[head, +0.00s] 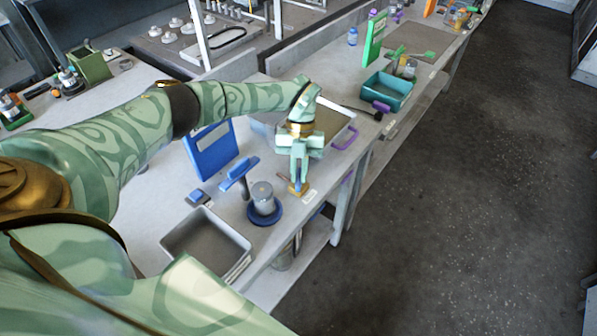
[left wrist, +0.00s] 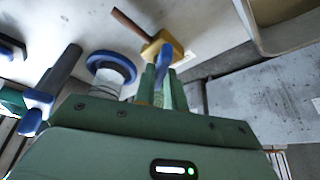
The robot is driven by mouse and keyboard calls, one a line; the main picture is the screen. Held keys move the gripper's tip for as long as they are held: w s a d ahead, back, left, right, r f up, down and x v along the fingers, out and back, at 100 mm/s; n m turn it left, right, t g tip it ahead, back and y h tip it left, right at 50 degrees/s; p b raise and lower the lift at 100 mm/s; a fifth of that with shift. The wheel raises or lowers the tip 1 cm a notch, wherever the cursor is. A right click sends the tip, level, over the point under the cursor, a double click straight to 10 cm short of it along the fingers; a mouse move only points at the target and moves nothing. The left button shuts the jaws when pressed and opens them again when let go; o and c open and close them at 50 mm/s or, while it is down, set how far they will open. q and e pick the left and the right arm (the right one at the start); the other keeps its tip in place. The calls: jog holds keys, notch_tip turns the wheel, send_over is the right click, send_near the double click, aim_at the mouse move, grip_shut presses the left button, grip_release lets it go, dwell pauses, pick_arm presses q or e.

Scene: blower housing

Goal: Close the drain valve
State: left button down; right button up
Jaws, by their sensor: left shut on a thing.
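The drain valve has a yellow body (head: 298,190) at the front edge of the bench, with a brown stem beside it. In the left wrist view the yellow body (left wrist: 152,50) shows with a blue handle (left wrist: 166,56) on it. My left gripper (head: 299,178) reaches down from above and is shut on the blue handle, its fingers on either side of it. The fingers also show in the left wrist view (left wrist: 161,86). They hide part of the handle, and its exact angle is hard to tell. My right gripper is not in view.
A grey cylinder on a blue disc (head: 265,215) and a blue T-shaped tool (head: 238,173) stand left of the valve. A grey bin (head: 203,213) is nearer. A blue panel (head: 212,150) and a teal tray (head: 387,88) are farther back. Open floor lies right.

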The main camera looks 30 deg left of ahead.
pick_arm(q)
jog(key=m+y, duration=0.1)
jog(key=m, duration=0.2)
jog(key=shift+w+d+r, duration=0.1)
jog(key=shift+d+m+y, duration=0.1)
jog(key=shift+m+y, duration=0.7)
jog(key=shift+m, duration=0.9)
jog(key=c, duration=1.5)
grip_release()
jog(key=shift+o, duration=0.2)
jog(key=v, duration=1.6)
jog(key=shift+w, duration=0.35)
jog(key=shift+g, duration=0.3)
